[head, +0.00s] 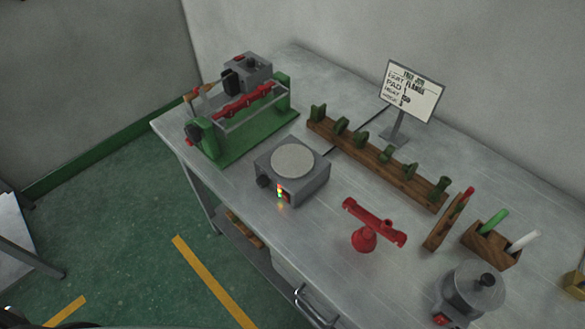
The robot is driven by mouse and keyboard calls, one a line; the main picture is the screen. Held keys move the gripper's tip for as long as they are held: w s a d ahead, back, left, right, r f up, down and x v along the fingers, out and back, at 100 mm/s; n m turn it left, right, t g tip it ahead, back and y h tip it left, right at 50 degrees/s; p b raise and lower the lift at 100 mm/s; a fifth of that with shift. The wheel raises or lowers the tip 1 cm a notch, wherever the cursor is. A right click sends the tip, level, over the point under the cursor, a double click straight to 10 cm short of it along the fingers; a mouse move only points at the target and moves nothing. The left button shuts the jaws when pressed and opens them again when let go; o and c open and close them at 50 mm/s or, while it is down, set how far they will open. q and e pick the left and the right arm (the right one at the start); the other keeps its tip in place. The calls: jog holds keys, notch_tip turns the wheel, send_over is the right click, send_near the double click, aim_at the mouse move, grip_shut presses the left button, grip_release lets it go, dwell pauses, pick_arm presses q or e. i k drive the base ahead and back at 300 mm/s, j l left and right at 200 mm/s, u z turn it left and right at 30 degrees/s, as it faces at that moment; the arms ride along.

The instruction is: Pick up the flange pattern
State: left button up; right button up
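Several small dark-green patterns stand in a row on a long wooden rack (340,152) on the grey workbench (345,275). They include one at the left end (318,113), one near the middle (361,137) and a spool-like one at the right end (438,190). They are too small to tell which is the flange pattern. Neither of my grippers is in view.
A green machine (240,120) stands at the bench's left end.

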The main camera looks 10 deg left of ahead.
aim_at(361, 139)
jog(key=j+z, duration=0.4)
jog(key=j, duration=1.45)
jog(key=i, duration=0.05)
